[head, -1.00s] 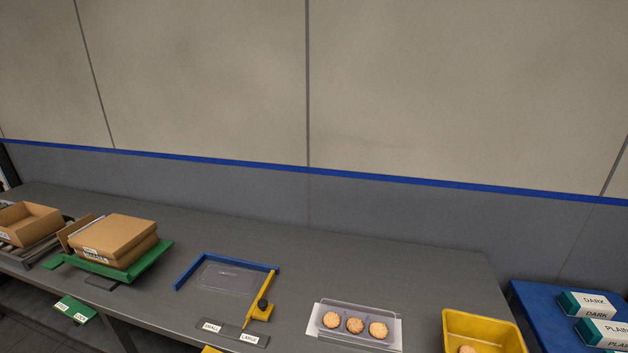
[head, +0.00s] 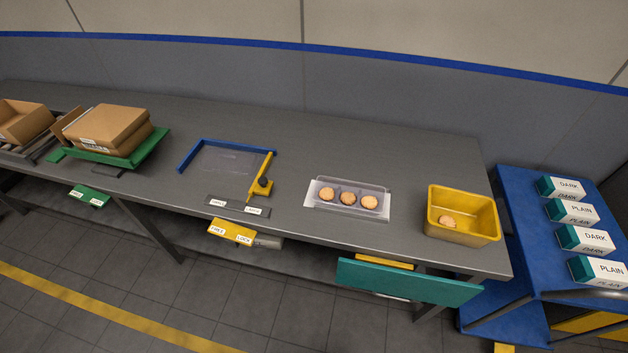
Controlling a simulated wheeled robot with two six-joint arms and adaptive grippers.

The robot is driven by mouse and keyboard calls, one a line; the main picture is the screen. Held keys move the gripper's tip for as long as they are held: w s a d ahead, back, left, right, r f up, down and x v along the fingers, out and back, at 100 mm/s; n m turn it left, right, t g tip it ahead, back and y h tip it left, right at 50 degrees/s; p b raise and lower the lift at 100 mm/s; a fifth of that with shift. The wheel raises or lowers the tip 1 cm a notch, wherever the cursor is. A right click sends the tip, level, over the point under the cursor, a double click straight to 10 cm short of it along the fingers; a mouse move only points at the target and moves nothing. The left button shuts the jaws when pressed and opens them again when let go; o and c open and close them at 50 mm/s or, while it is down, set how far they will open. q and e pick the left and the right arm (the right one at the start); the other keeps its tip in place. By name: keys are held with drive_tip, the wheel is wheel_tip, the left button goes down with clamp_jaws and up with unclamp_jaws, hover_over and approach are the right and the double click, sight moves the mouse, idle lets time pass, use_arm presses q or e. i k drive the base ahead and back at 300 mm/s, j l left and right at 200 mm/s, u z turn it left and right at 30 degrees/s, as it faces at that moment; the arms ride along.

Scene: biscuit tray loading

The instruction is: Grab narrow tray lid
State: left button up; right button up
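A flat, clear plastic piece that looks like the narrow tray lid (head: 229,160) lies on the grey table inside a blue corner frame (head: 215,142). A yellow slide with a dark knob (head: 263,184) stands at the frame's right side. A clear tray (head: 322,184) on a white sheet holds three round biscuits (head: 348,198) in a row, to the right of the frame. Neither of my grippers shows in the head view.
A yellow bin (head: 479,234) with a biscuit inside stands at the table's right end. A blue cart (head: 510,185) beside it carries several DARK and PLAIN boxes. Cartons (head: 108,128) sit on a green platform (head: 149,152) at left. Table space between frame and tray is clear.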

sight(243, 164)
drive_tip(key=i+j+z, duration=0.1)
drive_tip(key=j, duration=0.5)
drive_tip(key=i+j+z, duration=0.1)
drive_tip(key=j, duration=0.5)
drive_tip(key=i+j+z, duration=0.1)
drive_tip(key=j, duration=0.5)
drive_tip(key=i+j+z, duration=0.15)
drive_tip(key=j, duration=0.45)
